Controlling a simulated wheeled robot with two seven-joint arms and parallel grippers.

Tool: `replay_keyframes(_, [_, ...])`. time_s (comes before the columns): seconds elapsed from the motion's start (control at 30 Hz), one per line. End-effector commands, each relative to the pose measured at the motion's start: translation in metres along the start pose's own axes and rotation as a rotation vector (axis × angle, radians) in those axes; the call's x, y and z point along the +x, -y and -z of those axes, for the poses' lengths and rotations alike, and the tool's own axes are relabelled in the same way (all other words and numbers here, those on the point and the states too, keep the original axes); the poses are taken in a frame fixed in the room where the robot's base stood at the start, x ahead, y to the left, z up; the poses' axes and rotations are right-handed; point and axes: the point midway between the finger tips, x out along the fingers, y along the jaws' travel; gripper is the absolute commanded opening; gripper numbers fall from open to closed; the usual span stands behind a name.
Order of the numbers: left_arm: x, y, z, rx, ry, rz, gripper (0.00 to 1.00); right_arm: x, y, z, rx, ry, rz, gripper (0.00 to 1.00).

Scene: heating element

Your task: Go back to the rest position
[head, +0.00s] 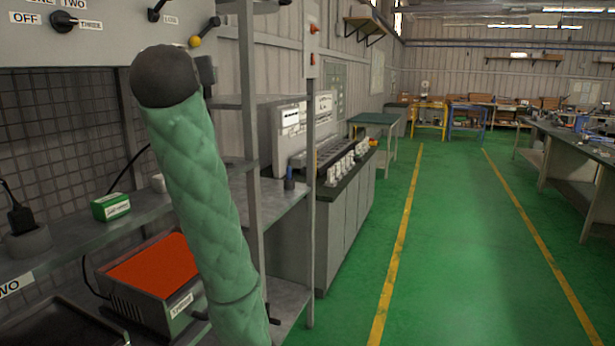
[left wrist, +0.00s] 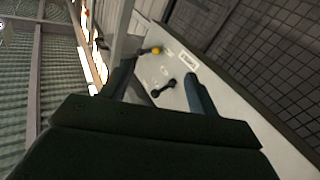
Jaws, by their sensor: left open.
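My left arm in its green padded cover rises through the middle left of the head view, with a dark rounded end at the top. My left gripper (left wrist: 160,84) shows in the left wrist view with its two dark fingers apart. Between and beyond them is the light control panel (left wrist: 225,98) with a black switch handle (left wrist: 163,88) and a yellow-knobbed lever (left wrist: 152,50). Nothing is visibly held. In the head view the arm hides most or all of this gripper. My right gripper is in neither view.
The control panel (head: 130,28) spans the upper left, with a yellow-knobbed lever (head: 205,32). Below are a metal shelf (head: 150,205), a small green box (head: 111,207) and a red-topped heater box (head: 150,266). Shelf posts (head: 248,130) stand close beside my arm. The green floor (head: 455,250) at right is clear.

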Motion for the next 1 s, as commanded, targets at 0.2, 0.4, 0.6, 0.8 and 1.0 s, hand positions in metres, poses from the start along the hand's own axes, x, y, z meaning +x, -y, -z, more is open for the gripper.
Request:
replay_keyframes(0.2, [0.001, -0.011, -0.093, 0.056, 0.106, -0.104, 0.60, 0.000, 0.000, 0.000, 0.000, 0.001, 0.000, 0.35])
replay_keyframes(0.4, [-0.007, -0.015, -0.177, 0.101, 0.209, -0.182, 0.60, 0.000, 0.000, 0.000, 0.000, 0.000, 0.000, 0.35])
replay_keyframes(0.6, [-0.023, -0.015, -0.259, 0.141, 0.319, -0.246, 0.60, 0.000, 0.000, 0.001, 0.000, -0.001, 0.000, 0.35])
replay_keyframes(0.8, [-0.047, -0.010, -0.339, 0.176, 0.432, -0.297, 0.60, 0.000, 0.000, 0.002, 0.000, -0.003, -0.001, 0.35])
replay_keyframes(1.0, [-0.079, -0.001, -0.416, 0.205, 0.548, -0.335, 0.60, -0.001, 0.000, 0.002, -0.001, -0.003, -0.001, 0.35])
